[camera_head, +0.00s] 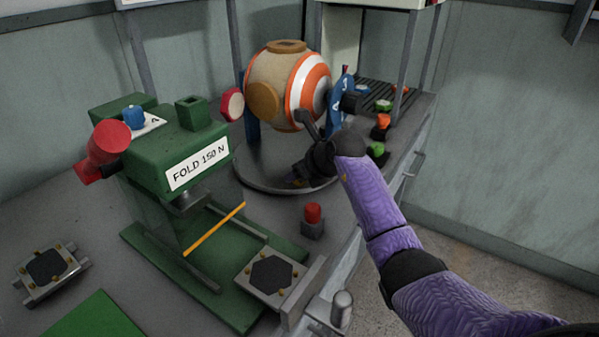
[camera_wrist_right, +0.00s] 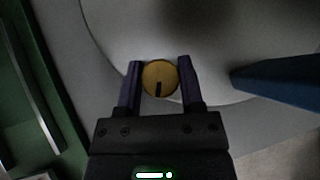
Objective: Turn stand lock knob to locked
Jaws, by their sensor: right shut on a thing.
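The stand lock knob (camera_wrist_right: 160,75) is a round yellow knob with a black mark, seen from above in the right wrist view. Its black mark runs from near the centre toward the bottom of that picture. My right gripper (camera_wrist_right: 160,82) has one finger on each side of the knob and is shut on it. In the head view my right gripper (camera_head: 298,178) is low at the front of the round stand (camera_head: 262,180), and the knob is mostly hidden there. The orange, white and tan ball (camera_head: 290,85) sits above on blue supports. My left gripper is not in view.
A green press (camera_head: 175,160) labelled FOLD 150 N stands to the left. A red button (camera_head: 313,213) is near the bench front. A blue support (camera_wrist_right: 275,76) stands right of my fingers in the wrist view. Green and orange buttons (camera_head: 381,121) lie beyond my forearm.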

